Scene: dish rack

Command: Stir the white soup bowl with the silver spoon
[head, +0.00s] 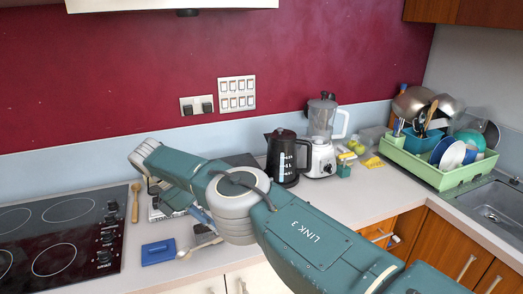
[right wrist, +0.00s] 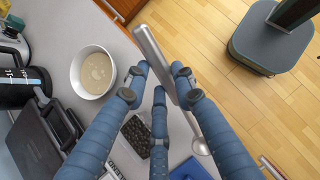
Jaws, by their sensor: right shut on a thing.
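The white soup bowl (right wrist: 76,80) holds beige soup (right wrist: 96,72) and stands on the counter in the right wrist view. In the head view it is not visible, and my right arm covers the middle of the counter. My right gripper (right wrist: 158,80) is shut on the silver spoon (right wrist: 152,48). The spoon lies slantwise across the fingers, to the right of the bowl and apart from it, its round end (right wrist: 200,146) low in the picture. The spoon's round end also shows below my arm in the head view (head: 183,254). My left gripper is out of view.
A blue item (head: 158,251) lies near the counter's front edge. A wooden spoon (head: 136,204) lies beside the black stovetop (head: 60,235). A black kettle (head: 282,160), a blender (head: 321,150) and a green dish rack (head: 440,176) stand farther right.

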